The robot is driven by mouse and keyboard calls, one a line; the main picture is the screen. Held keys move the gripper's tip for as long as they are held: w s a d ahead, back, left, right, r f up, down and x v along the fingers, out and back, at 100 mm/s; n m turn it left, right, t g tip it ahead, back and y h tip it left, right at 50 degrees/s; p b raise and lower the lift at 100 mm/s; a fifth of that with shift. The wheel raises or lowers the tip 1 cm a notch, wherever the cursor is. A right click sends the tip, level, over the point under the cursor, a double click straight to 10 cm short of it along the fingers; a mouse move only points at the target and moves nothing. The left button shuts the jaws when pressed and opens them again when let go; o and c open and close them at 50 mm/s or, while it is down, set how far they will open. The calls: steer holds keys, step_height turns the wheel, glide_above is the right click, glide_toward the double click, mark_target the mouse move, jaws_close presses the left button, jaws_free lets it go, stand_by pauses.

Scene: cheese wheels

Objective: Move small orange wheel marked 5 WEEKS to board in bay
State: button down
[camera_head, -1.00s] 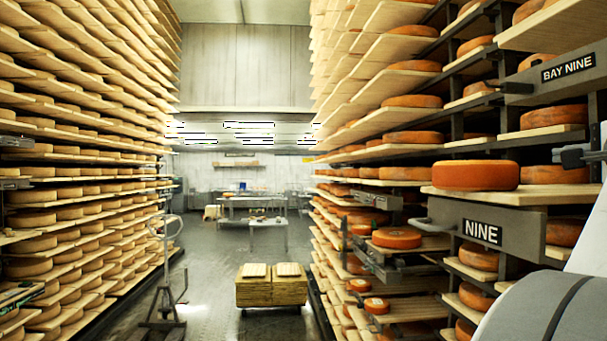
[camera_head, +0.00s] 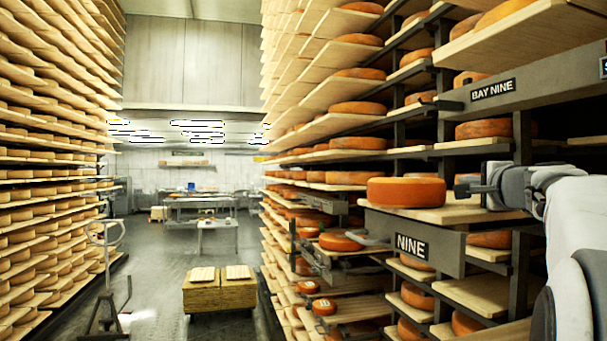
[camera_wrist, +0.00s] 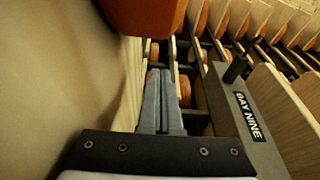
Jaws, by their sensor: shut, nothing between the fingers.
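My gripper (camera_head: 462,188) is at the right in the head view, just right of a large orange wheel (camera_head: 406,192) on a pulled-out board (camera_head: 462,211) behind the NINE plate. In the wrist view my gripper (camera_wrist: 161,72) has its fingers together and empty. An orange wheel (camera_wrist: 145,14) shows at the top of that view, beyond the fingertips. Two small orange wheels with pale labels, one nearer (camera_head: 323,307) and one farther (camera_head: 307,287), sit on low boards at lower centre. Their labels are too small to read, so I cannot tell which says 5 WEEKS.
The BAY NINE beam (camera_head: 500,88) crosses above my gripper and also shows in the wrist view (camera_wrist: 245,110). The NINE plate (camera_head: 415,246) and a handle stick out into the aisle. A low wooden stack (camera_head: 220,293) stands in the aisle. Racks line both sides.

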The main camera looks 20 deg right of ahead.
mark_target(443, 185)
steer(key=shift+p+x, duration=0.5)
steer(key=shift+x, duration=0.4)
steer(key=shift+w+r, duration=0.1)
steer(key=shift+w, duration=0.15)
steer(key=shift+a, duration=0.35)
steer(key=shift+w+a, duration=0.1)
steer(key=shift+a, duration=1.45)
steer(key=shift+w+a+f+b, duration=0.15)
steer(key=shift+a+f+b, duration=0.1)
steer(key=shift+a+b, duration=0.4)
steer(key=shift+a+r+b, duration=0.1)
steer(key=shift+a+b, duration=0.45)
steer(key=shift+d, duration=0.15)
